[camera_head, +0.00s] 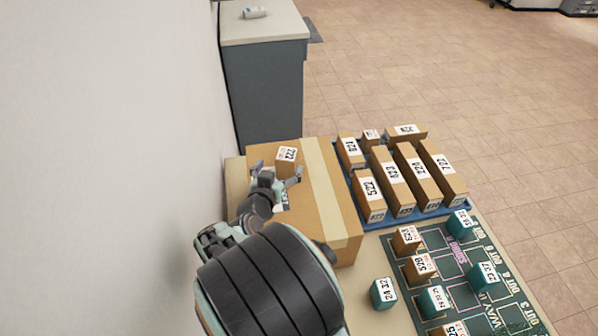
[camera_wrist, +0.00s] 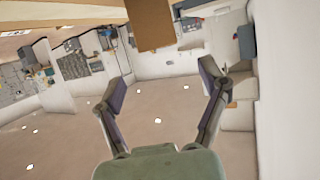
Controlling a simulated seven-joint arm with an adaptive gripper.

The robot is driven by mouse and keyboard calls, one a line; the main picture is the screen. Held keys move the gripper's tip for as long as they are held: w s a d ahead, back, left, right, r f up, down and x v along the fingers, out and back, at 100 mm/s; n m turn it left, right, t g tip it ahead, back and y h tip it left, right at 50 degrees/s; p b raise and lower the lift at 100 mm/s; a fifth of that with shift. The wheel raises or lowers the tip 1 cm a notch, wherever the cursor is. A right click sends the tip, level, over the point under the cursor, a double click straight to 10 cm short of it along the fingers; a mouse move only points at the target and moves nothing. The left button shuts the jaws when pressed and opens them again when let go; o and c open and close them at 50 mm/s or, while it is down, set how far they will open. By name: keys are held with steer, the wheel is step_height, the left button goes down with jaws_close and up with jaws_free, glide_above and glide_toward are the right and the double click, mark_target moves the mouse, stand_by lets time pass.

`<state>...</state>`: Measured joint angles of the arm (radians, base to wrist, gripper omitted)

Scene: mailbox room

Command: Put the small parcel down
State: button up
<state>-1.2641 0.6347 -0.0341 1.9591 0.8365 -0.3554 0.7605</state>
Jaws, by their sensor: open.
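The small parcel (camera_head: 286,157), a brown box with a white label reading 222, sits on top of a large cardboard box (camera_head: 325,195) near its far left part. My gripper (camera_head: 284,179) is just on the near side of the small parcel, above the large box. In the wrist view its two fingers (camera_wrist: 165,88) are spread apart with nothing between them. A brown box face, probably the small parcel (camera_wrist: 151,24), shows beyond the fingertips at the top of that view. It appears apart from the fingers.
A blue tray (camera_head: 413,217) with several labelled parcels stands right of the large box. A green board (camera_head: 457,262) with several teal and brown cubes lies nearer. A white wall (camera_head: 110,170) runs close on the left. A grey cabinet (camera_head: 265,90) stands behind.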

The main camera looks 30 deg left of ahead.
steer(key=shift+s+d, duration=0.1)
steer(key=shift+s, duration=0.1)
steer(key=w+d+r+m+g+h, duration=0.1)
steer(key=w+d+m+g+h, duration=0.25)
steer(key=d, duration=0.95)
steer(key=s+d+m+g+h, duration=0.1)
steer(key=s+d+g+h, duration=0.15)
steer(key=d, duration=1.15)
steer(key=s+d+r+g, duration=0.1)
steer(key=s+d+g, duration=0.2)
steer(key=s, duration=0.7)
steer(key=s+d+r+n+g+y, duration=0.1)
steer(key=s+d+g, duration=0.3)
steer(key=s+d, duration=0.3)
steer(key=s, duration=0.3)
steer(key=shift+s+d+y, duration=0.15)
steer(key=shift+s+y, duration=0.05)
steer(key=shift+y, duration=0.1)
steer(key=shift+o, duration=0.5)
